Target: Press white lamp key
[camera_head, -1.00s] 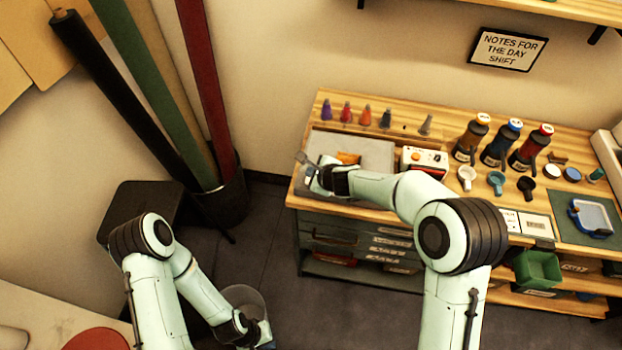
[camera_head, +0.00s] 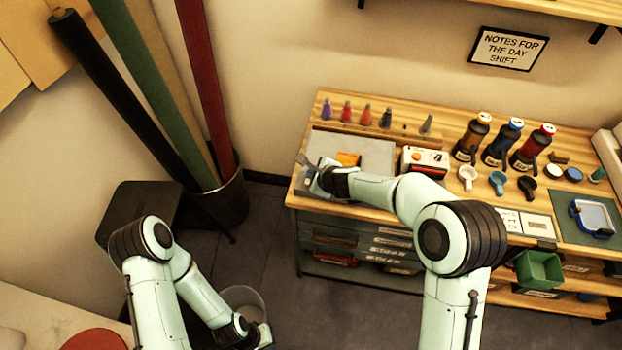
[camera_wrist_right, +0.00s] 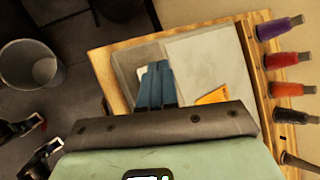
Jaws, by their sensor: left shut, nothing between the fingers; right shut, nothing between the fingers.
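My right gripper (camera_head: 312,172) is over the left end of the workbench, by the grey mat. A white and red box with knobs (camera_head: 424,158) stands right of the mat. My left gripper (camera_head: 258,338) is low, away from the bench, and shut.
An orange piece (camera_head: 348,159) lies on the grey mat (camera_head: 376,150). Several small coloured cones (camera_head: 346,111) stand along the bench's back edge. A clear bin (camera_head: 243,300) is on the floor beside my left gripper.

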